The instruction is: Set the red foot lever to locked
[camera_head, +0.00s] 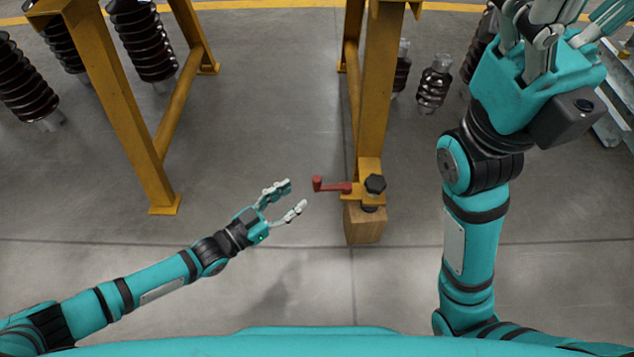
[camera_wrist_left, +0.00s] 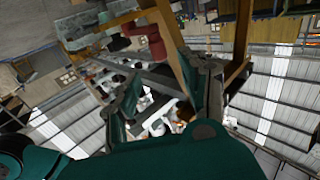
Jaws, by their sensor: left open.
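The red foot lever (camera_head: 331,186) sits at the foot of a yellow frame leg and points left, its short upturned end nearest my left gripper.
A wooden block (camera_head: 364,224) is under the bracket. Another yellow frame (camera_head: 130,110) stands at left. Dark ribbed insulators (camera_head: 143,40) are at the back left, and a smaller one (camera_head: 434,84) is right of the lever's leg. The grey floor between the frames is clear.

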